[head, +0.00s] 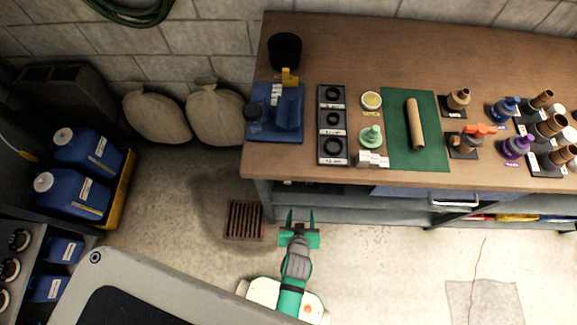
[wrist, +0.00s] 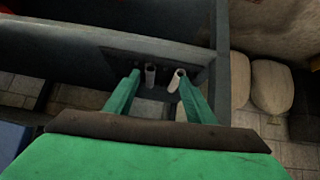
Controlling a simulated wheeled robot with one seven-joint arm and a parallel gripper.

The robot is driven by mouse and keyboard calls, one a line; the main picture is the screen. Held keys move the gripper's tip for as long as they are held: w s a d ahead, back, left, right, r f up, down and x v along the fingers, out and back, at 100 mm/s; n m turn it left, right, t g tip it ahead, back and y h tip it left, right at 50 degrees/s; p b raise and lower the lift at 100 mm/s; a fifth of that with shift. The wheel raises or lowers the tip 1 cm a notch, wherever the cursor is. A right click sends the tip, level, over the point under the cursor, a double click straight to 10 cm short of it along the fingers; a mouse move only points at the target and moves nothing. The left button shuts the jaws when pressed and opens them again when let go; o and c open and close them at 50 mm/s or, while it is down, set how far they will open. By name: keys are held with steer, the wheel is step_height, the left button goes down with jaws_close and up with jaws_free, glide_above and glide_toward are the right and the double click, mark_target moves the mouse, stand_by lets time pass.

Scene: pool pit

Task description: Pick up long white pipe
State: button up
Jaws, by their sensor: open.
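Two white pipes show in the wrist view, a left one (wrist: 150,76) and a right one (wrist: 175,82) with a dark open end. They sit side by side in the dark space beyond my fingers. I cannot tell which is the long one. My gripper (head: 301,217) is open and empty, with green fingers, in front of the bench's lower shelf in the head view. In the wrist view my gripper (wrist: 158,76) has its fingertips around the line of sight to the pipes; the right finger overlaps the right pipe. I cannot identify the pipes in the head view.
The wooden workbench (head: 350,40) stands above and beyond my gripper, with its grey lower shelf (head: 345,209) below. A green mat (head: 400,155) with a tan roll (head: 415,124) lies on top. A floor grate (head: 244,221) is left of my gripper. Floor to the right is clear.

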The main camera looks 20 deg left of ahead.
steer(key=w+a+f+g, duration=0.1)
steer(key=w+f, duration=0.1)
steer(key=w+a+f+n+g, duration=0.1)
steer(key=w+a+f, duration=0.1)
steer(key=w, duration=0.1)
steer(key=w+a+f+n+g+y, duration=0.1)
steer(key=w+a+f, duration=0.1)
steer(key=w, duration=0.1)
steer(key=shift+w+a, duration=0.15)
steer(key=shift+w, duration=0.1)
steer(key=w+a, duration=0.1)
steer(key=w, duration=0.1)
steer(key=w+a, duration=0.2)
steer(key=w, duration=0.1)
steer(key=w+a, duration=0.1)
steer(key=w, duration=0.2)
steer(key=shift+w+a, duration=0.55)
steer(key=shift+w, duration=0.25)
steer(key=shift+w+a, duration=0.3)
steer(key=shift+w, duration=0.25)
steer(key=shift+x, duration=1.05)
steer(key=shift+w+f, duration=0.15)
steer(key=shift+f, duration=0.3)
steer(key=shift+c, duration=0.6)
steer(key=c, duration=1.1)
